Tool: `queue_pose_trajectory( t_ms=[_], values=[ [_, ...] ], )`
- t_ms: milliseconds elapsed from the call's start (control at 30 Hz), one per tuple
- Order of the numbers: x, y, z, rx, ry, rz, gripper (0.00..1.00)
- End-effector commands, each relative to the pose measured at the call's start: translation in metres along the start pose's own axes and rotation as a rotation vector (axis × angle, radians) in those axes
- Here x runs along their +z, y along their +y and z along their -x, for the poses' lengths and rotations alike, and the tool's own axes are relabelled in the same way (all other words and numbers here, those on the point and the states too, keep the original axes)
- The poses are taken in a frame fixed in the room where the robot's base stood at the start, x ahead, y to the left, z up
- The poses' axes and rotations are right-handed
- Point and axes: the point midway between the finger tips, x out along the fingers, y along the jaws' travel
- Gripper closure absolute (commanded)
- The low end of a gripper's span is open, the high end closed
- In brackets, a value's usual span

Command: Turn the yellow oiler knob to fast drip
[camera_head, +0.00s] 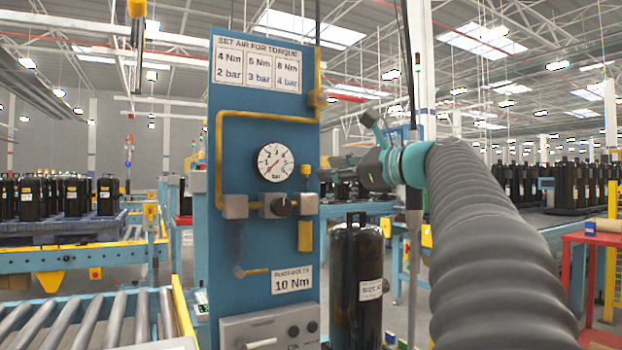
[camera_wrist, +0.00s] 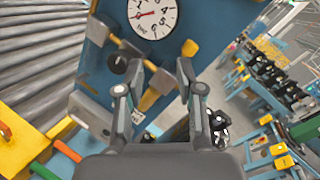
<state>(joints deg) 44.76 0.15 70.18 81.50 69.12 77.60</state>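The small yellow oiler knob (camera_head: 306,170) stands on top of the oiler's grey block (camera_head: 306,204) at the right edge of the blue panel. A yellow bowl (camera_head: 305,236) hangs below that block. My gripper (camera_head: 326,173) is just right of the knob in the head view. In the wrist view, my gripper (camera_wrist: 160,70) is open, with nothing between its fingers. The yellow knob (camera_wrist: 189,48) shows just beyond the right fingertip, apart from it as far as I can see. Any drip marking on the knob is too small to read.
The blue panel (camera_head: 228,270) carries a round gauge (camera_head: 276,162), a black regulator knob (camera_head: 281,206) and yellow pipe (camera_head: 218,150). A black compressor (camera_head: 355,275) stands below my gripper. A roller conveyor (camera_head: 85,322) lies at the left.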

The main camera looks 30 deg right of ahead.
Motion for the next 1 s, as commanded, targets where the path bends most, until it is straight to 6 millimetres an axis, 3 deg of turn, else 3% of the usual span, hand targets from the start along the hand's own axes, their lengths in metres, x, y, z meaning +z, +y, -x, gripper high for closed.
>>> queue_pose_trajectory(
  t_ms=[400, 1000],
  values=[
    [0.004, 0.007, 0.008, -0.053, 0.097, 0.913, 0.63],
    [-0.003, -0.014, 0.017, 0.032, 0.309, 2.178, 0.63]
  ],
)
